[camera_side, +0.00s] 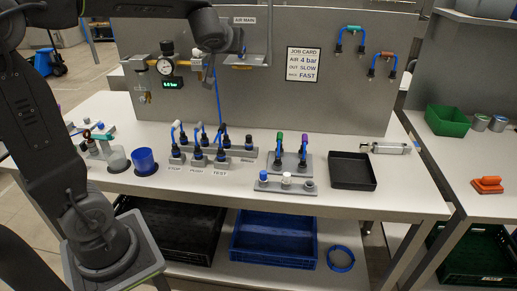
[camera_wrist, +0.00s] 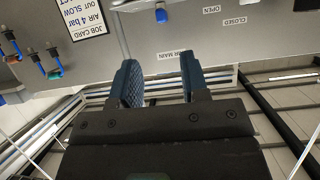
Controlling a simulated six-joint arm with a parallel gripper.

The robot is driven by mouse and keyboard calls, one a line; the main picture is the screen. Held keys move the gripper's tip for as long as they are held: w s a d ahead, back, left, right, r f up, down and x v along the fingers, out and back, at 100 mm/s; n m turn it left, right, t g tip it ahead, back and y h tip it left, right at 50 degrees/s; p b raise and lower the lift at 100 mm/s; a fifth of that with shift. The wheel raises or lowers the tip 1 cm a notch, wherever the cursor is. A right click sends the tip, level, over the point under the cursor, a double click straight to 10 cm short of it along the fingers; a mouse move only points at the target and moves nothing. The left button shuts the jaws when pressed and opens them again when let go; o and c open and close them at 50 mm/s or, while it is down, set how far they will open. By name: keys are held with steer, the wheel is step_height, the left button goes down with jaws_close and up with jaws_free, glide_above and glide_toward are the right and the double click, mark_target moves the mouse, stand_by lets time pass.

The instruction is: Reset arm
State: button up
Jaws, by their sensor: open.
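My gripper (camera_wrist: 160,78) shows in the wrist view with its two blue-grey fingers apart and nothing between them. Past the fingertips is the grey panel with an AIR MAIN label (camera_wrist: 176,55) and OPEN (camera_wrist: 211,9) and CLOSED (camera_wrist: 234,20) labels, all upside down or tilted. A blue fitting (camera_wrist: 161,15) sits beyond the fingertips, apart from them. In the side view my arm reaches across the upper left, its wrist in front of the panel (camera_side: 330,25) beside the AIR MAIN label (camera_side: 244,20). The fingers are not clear there.
A gauge (camera_side: 165,66) and a lit display (camera_side: 172,83) are on the panel at left. The white bench (camera_side: 370,205) bears grey blocks with upright tubes (camera_side: 290,160), a blue cup (camera_side: 144,160) and a black tray (camera_side: 352,171). A job card (camera_side: 303,64) hangs on the panel.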

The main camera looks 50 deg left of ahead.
steer(key=s+d+f+m+g+h, duration=0.2)
steer(key=s+d+f+m+h, duration=0.2)
steer(key=s+d, duration=0.6)
steer(key=s+d+f+m+g+h, duration=0.1)
steer(key=s+d+f+m+h, duration=0.3)
steer(key=s+d, duration=0.6)
step_height(320, 180, down, 3)
steer(key=shift+s+r+g+h, duration=0.2)
steer(key=shift+s+g+h, duration=0.25)
steer(key=shift+s, duration=0.5)
